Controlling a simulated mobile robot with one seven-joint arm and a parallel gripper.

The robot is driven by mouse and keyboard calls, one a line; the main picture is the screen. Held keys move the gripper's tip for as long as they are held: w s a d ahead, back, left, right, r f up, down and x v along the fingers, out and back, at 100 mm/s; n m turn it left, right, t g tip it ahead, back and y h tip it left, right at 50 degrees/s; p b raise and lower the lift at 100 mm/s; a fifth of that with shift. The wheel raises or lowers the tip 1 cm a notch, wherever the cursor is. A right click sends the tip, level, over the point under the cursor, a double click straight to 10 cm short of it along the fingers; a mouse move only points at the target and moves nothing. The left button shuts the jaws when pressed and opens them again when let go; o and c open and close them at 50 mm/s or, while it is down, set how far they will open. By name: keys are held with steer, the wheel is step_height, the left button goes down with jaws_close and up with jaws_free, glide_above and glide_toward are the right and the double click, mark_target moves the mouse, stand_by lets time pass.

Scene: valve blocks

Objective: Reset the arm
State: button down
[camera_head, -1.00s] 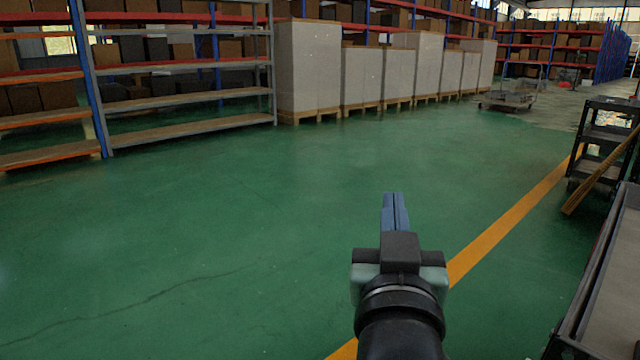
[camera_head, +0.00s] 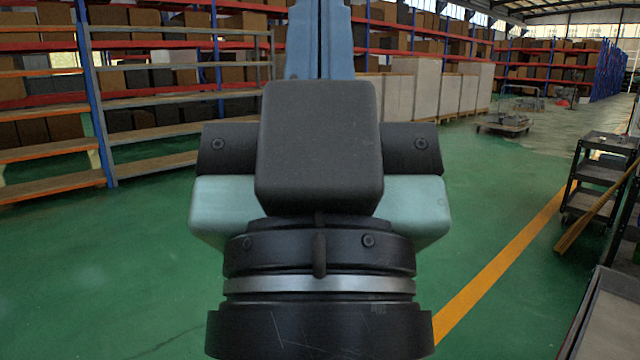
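My gripper (camera_head: 318,40) stands large in the middle of the head view, pointing up and away. Its dark body and pale green sides fill the centre. Its blue fingers lie close together with only a thin line between them, and nothing shows in them. The fingertips reach the top edge of the picture. No valve block is in view.
A grey-topped bench or cart (camera_head: 610,320) is at the lower right, with a black shelf cart (camera_head: 597,175) behind it. Shelving (camera_head: 150,102) stands at the left, and white crates (camera_head: 425,90) stand behind my gripper. The green floor (camera_head: 100,260) is clear at the left.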

step_height(320, 180, up, 18)
steer(key=p, duration=1.5)
steer(key=shift+p, duration=0.35)
steer(key=shift+d, duration=0.1)
